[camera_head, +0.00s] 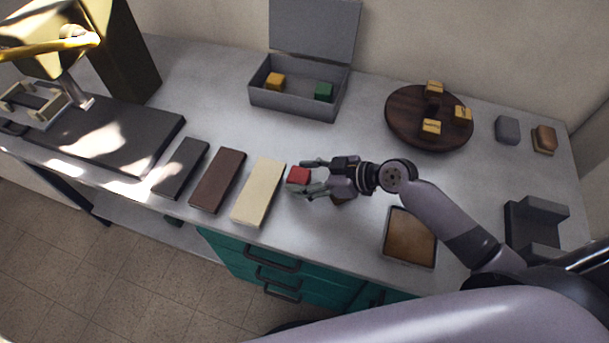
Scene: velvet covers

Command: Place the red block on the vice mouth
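The red block (299,175) is near the middle of the counter, just right of the cream slab. My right gripper (300,178) reaches in from the right with one finger on the far side of the block and one on the near side. The block is between the fingertips; I cannot tell whether they press on it or whether it is lifted. A dark grey U-shaped block with an open gap (535,232), which looks like the vice, stands at the right end of the counter, partly behind my arm. My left gripper is not in view.
Black (181,168), brown (217,180) and cream (258,192) slabs lie left of the gripper. An open grey box (290,101) and round wooden board (400,130) stand behind. A brown-topped tray (410,238) lies near the front edge. Open counter surrounds the board.

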